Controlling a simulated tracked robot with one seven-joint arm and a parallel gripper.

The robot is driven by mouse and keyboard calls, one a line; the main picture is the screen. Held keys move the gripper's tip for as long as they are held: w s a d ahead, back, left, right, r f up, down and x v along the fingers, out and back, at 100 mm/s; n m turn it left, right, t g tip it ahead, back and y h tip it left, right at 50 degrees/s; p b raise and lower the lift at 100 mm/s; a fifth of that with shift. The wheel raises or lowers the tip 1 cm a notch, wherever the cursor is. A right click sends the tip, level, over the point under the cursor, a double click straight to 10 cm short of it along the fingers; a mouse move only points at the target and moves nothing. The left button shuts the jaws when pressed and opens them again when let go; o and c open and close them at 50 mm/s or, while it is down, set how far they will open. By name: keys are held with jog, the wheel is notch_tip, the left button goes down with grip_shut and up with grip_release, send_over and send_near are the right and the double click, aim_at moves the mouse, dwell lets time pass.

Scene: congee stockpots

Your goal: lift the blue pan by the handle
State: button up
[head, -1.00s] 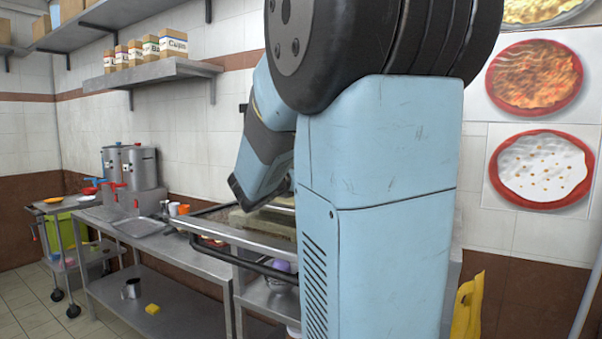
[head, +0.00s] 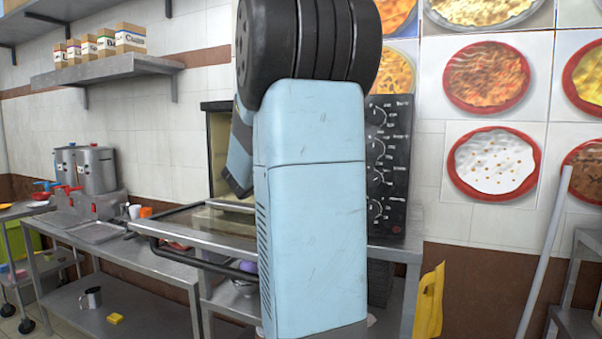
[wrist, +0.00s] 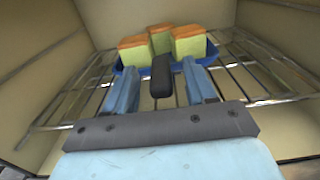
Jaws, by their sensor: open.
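In the wrist view the blue pan (wrist: 142,72) sits on a wire rack and holds three yellow-green blocks with orange tops (wrist: 160,40). Its short black handle (wrist: 161,80) points toward me. My gripper (wrist: 158,68) is open, with one blue finger on each side of the handle and a visible gap on both sides. The fingertips are close to the pan's near wall; I cannot tell if they touch it. In the head view my arm hides the pan and gripper.
The wire rack (wrist: 75,95) lies inside a beige-walled oven, with walls close on both sides. In the head view the oven's lowered door (head: 200,232) juts out, and its black knob panel (head: 388,165) is right of my arm. Stockpots (head: 96,170) stand far left.

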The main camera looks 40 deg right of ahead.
jog(key=shift+x, duration=1.6)
jog(key=shift+c, duration=0.4)
grip_shut()
